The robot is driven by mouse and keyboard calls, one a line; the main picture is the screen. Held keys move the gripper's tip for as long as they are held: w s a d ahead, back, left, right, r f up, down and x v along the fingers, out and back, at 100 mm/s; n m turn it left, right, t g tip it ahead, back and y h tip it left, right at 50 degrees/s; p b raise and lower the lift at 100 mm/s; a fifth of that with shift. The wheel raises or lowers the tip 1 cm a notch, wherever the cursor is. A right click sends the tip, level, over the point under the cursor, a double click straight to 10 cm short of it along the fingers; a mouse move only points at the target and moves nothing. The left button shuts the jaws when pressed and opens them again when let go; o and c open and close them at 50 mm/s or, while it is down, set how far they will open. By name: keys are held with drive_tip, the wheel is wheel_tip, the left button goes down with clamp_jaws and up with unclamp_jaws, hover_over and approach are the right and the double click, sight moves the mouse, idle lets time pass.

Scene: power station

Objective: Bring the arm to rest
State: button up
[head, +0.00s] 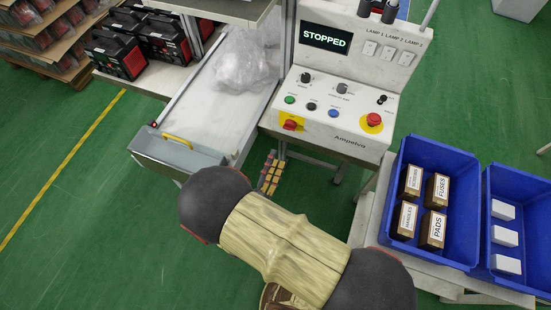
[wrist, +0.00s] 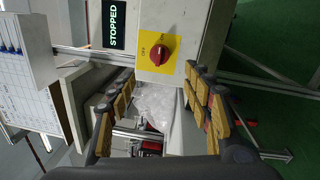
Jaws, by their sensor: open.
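My gripper (head: 271,172) is in the middle of the head view, beyond my arm, below the front of the control console (head: 335,115). Its yellow-padded fingers are partly hidden by my arm. In the wrist view my gripper (wrist: 160,82) is open, its fingers spread left and right with nothing held between them. A red rotary switch (wrist: 155,49) on a yellow plate is ahead of the fingertips, apart from them. The switch also shows in the head view (head: 290,125). The console's display (head: 326,40) reads STOPPED.
Blue bins (head: 437,253) with labelled boxes stand at the right. A red stop button (head: 374,120) is on the console. Green floor (head: 100,220) is clear at the left.

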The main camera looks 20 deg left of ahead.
idle(0.5)
drive_tip(key=s+d+f+n+g+h, duration=0.25)
drive_tip(key=d+h, duration=0.25)
drive_tip(key=d, duration=0.4)
drive_tip(key=s+d+r+m+g+h, duration=0.2)
drive_tip(key=s+d+m+g, duration=0.1)
drive_tip(key=d+g, duration=0.25)
drive_tip(key=s+d+r+m+g+h, duration=0.2)
drive_tip(key=s+d+r+m+g, duration=0.1)
drive_tip(key=d+g, duration=0.25)
wheel_tip(320, 180, up, 15)
drive_tip(key=s+d+m+g+y, duration=0.2)
drive_tip(key=m+g+y, duration=0.2)
drive_tip(key=m+y, duration=0.6)
drive_tip(key=w+d+r+m+t, duration=0.1)
drive_tip(key=d+r+m+t, duration=0.3)
drive_tip(key=d+r, duration=0.6)
drive_tip(key=shift+r+m+y, duration=0.3)
drive_tip(key=shift+r+m, duration=0.55)
